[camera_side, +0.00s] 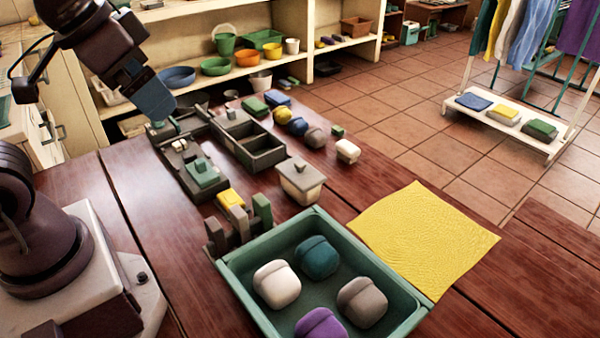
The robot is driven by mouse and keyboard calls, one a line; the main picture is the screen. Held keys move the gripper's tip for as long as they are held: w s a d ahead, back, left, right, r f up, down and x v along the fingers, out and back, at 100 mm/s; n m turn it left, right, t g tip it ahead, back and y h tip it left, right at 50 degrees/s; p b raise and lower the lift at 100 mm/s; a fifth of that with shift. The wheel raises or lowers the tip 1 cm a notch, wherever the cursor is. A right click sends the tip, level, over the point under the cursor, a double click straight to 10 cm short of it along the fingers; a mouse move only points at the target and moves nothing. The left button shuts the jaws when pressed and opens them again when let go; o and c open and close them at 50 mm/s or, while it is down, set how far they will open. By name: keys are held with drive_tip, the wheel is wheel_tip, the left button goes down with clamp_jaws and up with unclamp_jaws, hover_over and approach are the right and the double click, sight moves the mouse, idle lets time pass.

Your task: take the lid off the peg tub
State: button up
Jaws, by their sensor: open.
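The tub that looks like the peg tub (297,192) is a small cream box standing upright on the wooden table, behind the green tray. Its grey-brown lid (301,173) sits on top, with a small knob in the middle. What is inside the tub is hidden. My gripper (176,127) is open at the upper left, above the far end of the dark trays. It is well apart from the tub, to its left and farther back. The fingertips are small and partly lost against the trays.
A green tray (238,287) with several rounded blocks stands in front of the tub. A yellow cloth (425,238) lies to the right. Dark divided trays (262,160) stand behind left, and a rack with upright blocks (240,218) at left. Bare table lies right of the tub.

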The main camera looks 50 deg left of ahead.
drive_tip(key=w+a+f+g, duration=0.1)
drive_tip(key=w+f+g, duration=0.25)
drive_tip(key=w, duration=0.35)
drive_tip(key=m+g, duration=0.2)
drive_tip(key=m, duration=1.6)
hover_over(300, 163)
wheel_tip(300, 163, down, 13)
wheel_tip(300, 163, down, 7)
drive_tip(key=shift+s+f, duration=0.1)
drive_tip(key=shift+f, duration=0.1)
wheel_tip(300, 163, down, 5)
drive_tip(key=shift+r, duration=0.1)
drive_tip(key=c, duration=0.9)
